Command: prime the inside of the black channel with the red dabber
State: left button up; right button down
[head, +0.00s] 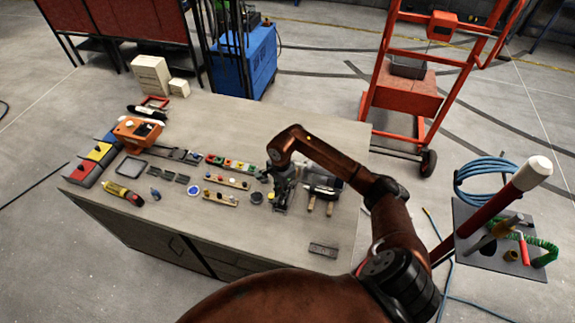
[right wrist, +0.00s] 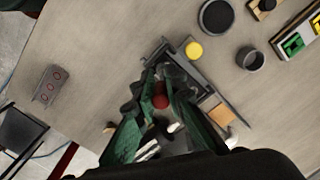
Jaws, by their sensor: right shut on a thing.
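My right gripper (head: 284,187) is over the right half of the workbench. In the right wrist view, my right gripper (right wrist: 160,106) is shut on the red dabber (right wrist: 161,101), whose round red end shows between the fingers. The rest of the dabber is hidden by the fingers. A dark channel-like rail (right wrist: 206,79) lies slanted just beyond the fingertips, beside a yellow disc (right wrist: 193,50) and a tan block (right wrist: 217,113). I cannot tell whether the dabber touches the channel. In the head view the gripper largely covers this spot. My left gripper is not in view.
A dark cup (right wrist: 250,60) and a round black dish (right wrist: 216,16) stand near the channel. A grey block (head: 323,249) lies near the bench's front edge. A tool with wooden handles (head: 320,190) is right of the gripper.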

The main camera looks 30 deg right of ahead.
jog(key=shift+r+p, duration=1.05)
jog(key=shift+r, duration=1.85)
jog(key=shift+d, duration=0.15)
